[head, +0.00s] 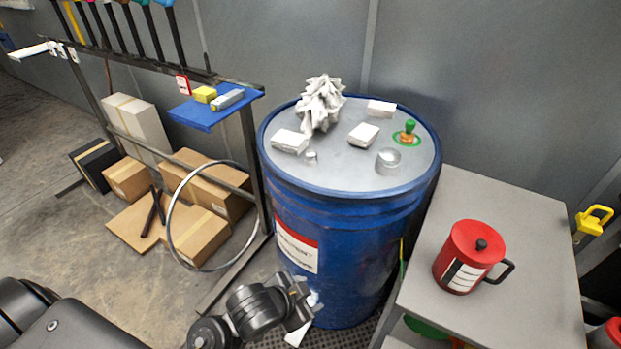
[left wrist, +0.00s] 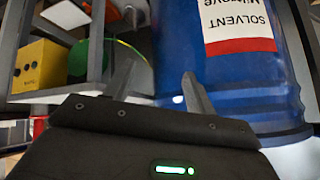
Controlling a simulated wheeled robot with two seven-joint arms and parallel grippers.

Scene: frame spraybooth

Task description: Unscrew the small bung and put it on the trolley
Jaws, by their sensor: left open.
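A blue drum (head: 330,230) with a grey lid stands in the middle of the head view. The small bung (head: 311,157) is a short grey plug near the lid's front left edge. A larger grey bung (head: 388,160) sits at the front right of the lid. The grey trolley (head: 535,240) stands right of the drum. My left gripper (head: 306,298) is low in front of the drum, well below the lid. In the left wrist view its fingers (left wrist: 160,88) are apart and empty, close to the drum's labelled side (left wrist: 225,90). My right gripper is not seen.
The lid also carries a crumpled rag (head: 321,103), several white blocks and a green-and-orange fitting (head: 407,134). A red can (head: 470,257) stands on the trolley, whose top is otherwise bare. Left are a rack with a blue shelf (head: 205,115), a wire hoop and boxes (head: 198,237).

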